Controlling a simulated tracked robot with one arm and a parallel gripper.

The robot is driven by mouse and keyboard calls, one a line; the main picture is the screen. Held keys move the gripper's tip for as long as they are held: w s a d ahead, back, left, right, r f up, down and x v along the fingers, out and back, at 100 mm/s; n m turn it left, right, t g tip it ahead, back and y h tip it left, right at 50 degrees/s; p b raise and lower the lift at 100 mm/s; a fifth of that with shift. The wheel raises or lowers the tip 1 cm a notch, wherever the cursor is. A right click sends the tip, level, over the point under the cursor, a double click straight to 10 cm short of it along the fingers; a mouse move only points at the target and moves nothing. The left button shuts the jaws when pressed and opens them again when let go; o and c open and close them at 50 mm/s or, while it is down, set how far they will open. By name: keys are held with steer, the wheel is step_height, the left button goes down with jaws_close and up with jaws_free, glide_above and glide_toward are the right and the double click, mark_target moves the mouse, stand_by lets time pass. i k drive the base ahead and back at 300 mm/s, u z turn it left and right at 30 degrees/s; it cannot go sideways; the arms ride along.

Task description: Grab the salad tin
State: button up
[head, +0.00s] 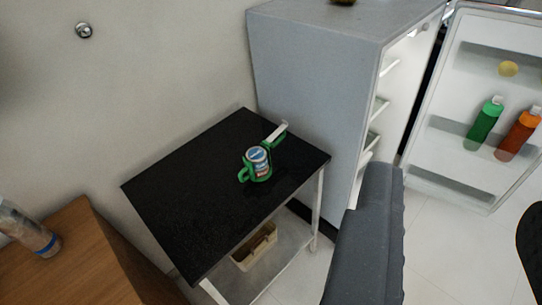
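A small tin (258,158) with a pale blue top and a white, blue and red label stands upright on the black table (190,190). I take it for the salad tin; its print is too small to read. Green parts show around it: a loop handle (243,172) on its left and a spout-like piece (277,136) with a white end behind it on the right. They look like a green watering pot; I cannot tell whether the tin is inside it or in front of it. My gripper's fingertips do not show in the head view.
An open fridge (310,75) stands behind the table, its door (480,180) holding a green bottle (485,122) and an orange bottle (519,135). A beige basket (255,247) sits on the lower shelf. A wooden cabinet (75,260) is at left. The tabletop left of the tin is clear.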

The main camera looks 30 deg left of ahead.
mark_target(257, 155)
steer(key=z, duration=0.1)
steer(key=i, duration=1)
steer(key=u, duration=0.1)
